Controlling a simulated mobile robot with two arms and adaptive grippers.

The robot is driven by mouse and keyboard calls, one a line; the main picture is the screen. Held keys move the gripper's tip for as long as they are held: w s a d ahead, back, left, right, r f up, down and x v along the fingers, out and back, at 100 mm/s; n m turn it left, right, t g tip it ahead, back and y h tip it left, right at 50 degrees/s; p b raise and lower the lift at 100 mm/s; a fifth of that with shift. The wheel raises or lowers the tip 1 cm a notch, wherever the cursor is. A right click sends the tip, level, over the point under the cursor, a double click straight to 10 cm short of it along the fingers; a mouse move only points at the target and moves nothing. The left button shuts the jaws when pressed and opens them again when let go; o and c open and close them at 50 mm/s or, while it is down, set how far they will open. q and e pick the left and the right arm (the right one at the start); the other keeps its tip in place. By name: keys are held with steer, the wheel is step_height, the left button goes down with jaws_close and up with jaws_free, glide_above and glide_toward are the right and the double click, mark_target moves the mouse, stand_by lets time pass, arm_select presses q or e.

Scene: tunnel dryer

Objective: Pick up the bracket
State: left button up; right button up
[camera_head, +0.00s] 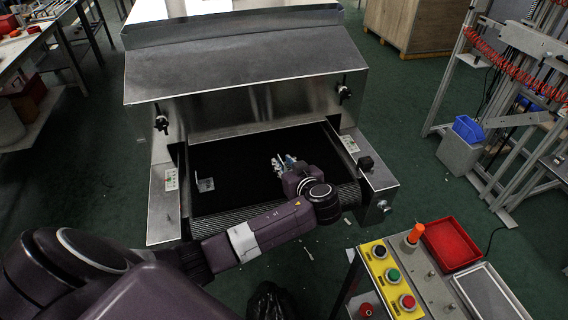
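A small grey metal bracket (205,185) lies on the black belt (235,160) of the tunnel dryer, near the belt's left side. My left arm reaches in from the lower left, across the front of the dryer. My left gripper (280,162) is over the right half of the belt, to the right of the bracket and apart from it. Its fingers are too small to tell whether they are open or shut. My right gripper is not in view.
The steel dryer hood (240,70) rises behind the belt, with side rails along it. A control panel (393,280) with buttons and a red tray (452,244) stand at the lower right. A metal rack (520,120) is at the right. The belt between bracket and gripper is clear.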

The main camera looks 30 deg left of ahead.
arm_select(q)
steer(key=shift+x, duration=1.2)
steer(key=shift+a, duration=0.1)
jaws_close()
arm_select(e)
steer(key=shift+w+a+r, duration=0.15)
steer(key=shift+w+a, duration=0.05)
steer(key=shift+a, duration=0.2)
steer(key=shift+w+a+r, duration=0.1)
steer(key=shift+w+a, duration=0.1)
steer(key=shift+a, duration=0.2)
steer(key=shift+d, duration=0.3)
